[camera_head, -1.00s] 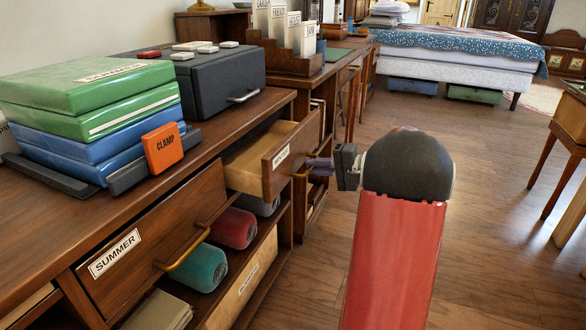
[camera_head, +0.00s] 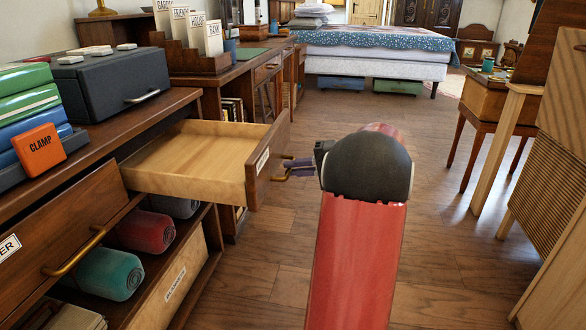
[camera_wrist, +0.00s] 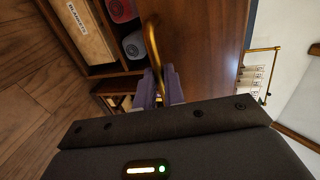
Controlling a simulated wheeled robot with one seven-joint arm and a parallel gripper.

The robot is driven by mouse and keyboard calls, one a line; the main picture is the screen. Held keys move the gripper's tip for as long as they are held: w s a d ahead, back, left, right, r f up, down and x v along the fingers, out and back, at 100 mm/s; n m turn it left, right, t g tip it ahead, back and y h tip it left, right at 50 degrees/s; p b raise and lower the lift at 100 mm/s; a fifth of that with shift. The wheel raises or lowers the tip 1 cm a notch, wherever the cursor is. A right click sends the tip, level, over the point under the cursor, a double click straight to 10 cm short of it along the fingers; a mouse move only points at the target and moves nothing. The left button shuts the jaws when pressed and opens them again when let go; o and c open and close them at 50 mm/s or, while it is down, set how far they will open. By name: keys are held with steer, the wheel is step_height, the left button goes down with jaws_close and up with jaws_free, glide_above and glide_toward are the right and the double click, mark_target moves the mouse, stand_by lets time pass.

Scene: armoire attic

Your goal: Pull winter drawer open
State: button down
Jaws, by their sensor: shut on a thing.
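The winter drawer (camera_head: 190,160) is pulled far out of the dresser, and its pale wooden inside looks empty. Its front carries a small white label (camera_head: 262,161) too slanted to read. My gripper (camera_head: 290,170) is at the outer side of that front, shut on the brass handle (camera_head: 280,178). In the wrist view the purple fingers of my gripper (camera_wrist: 164,88) close around the curved brass handle (camera_wrist: 152,45), with the brown drawer front (camera_wrist: 205,45) behind it. The fingertips are partly hidden by the handle and my wrist.
A shut drawer (camera_head: 60,245) with a brass handle is at the left. Rolled blankets (camera_head: 110,272) lie on the shelf below. Boxes and an orange clamp box (camera_head: 39,149) stand on top. A cabinet (camera_head: 560,200) stands at the right; the wooden floor (camera_head: 260,280) between is clear.

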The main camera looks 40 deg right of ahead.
steer(key=c, duration=1.5)
jaws_free()
steer(key=p+v, duration=0.1)
steer(key=v, duration=0.6)
steer(key=shift+s+d, duration=0.25)
steer(key=shift+s, duration=0.05)
